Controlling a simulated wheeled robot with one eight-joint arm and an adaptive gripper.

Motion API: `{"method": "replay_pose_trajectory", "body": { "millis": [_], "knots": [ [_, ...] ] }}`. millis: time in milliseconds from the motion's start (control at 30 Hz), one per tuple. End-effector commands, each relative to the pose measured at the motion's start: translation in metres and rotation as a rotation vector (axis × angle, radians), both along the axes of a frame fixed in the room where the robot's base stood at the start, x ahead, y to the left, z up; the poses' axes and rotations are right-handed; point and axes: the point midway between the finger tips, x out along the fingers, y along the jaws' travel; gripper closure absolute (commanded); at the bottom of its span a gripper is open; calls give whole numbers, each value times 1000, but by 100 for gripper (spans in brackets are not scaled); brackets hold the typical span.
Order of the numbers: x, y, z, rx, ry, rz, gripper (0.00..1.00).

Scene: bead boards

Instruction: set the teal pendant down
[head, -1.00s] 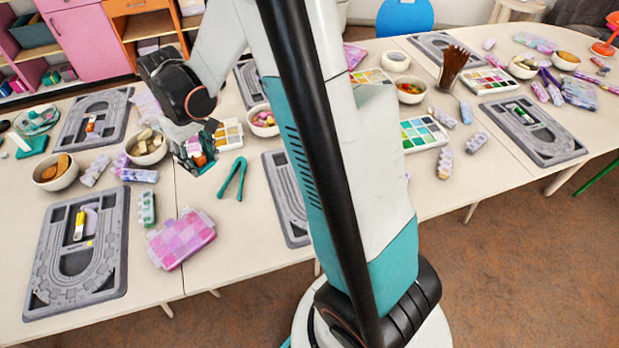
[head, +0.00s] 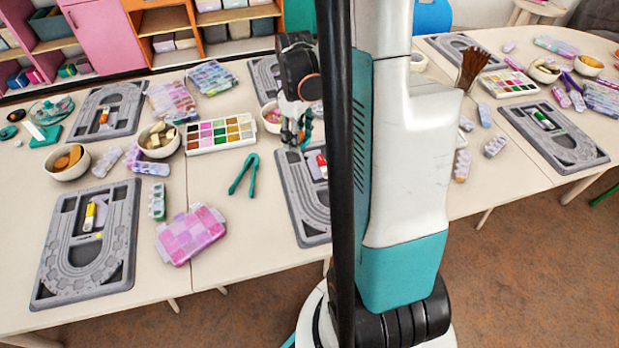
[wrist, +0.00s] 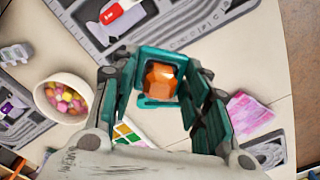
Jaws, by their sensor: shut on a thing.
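My gripper (wrist: 160,93) is shut on the teal pendant, which shows an orange faceted stone (wrist: 161,80) with teal about it between the fingers in the wrist view. The fingers hide the pendant's sides. In the head view my gripper (head: 297,138) hangs over the far left edge of the middle bead board (head: 313,229), and the pendant is too small there to make out clearly. I cannot tell its exact height above the table.
A bowl of coloured beads (wrist: 62,98) stands close by, with a paint set (head: 220,134) to its left in the head view. Teal tweezers (head: 243,174) and a pink bead box (head: 190,235) lie left of the board. Bare tabletop (head: 250,225) shows between them.

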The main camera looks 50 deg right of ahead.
Motion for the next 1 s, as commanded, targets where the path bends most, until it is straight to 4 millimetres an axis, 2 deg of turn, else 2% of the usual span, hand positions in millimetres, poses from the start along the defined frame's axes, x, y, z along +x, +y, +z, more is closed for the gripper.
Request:
{"method": "replay_pose_trajectory", "body": {
  "millis": [33,100,400,500,767,1000],
  "knots": [
    [1,0,-18,0,0,0,80],
    [1,0,-35,0,0,0,80],
    [1,0,-104,0,0,-1,80],
    [1,0,-117,0,0,-1,80],
    [1,0,-132,0,0,-1,80],
    [1,0,-166,0,0,-1,80]
  ]
}}
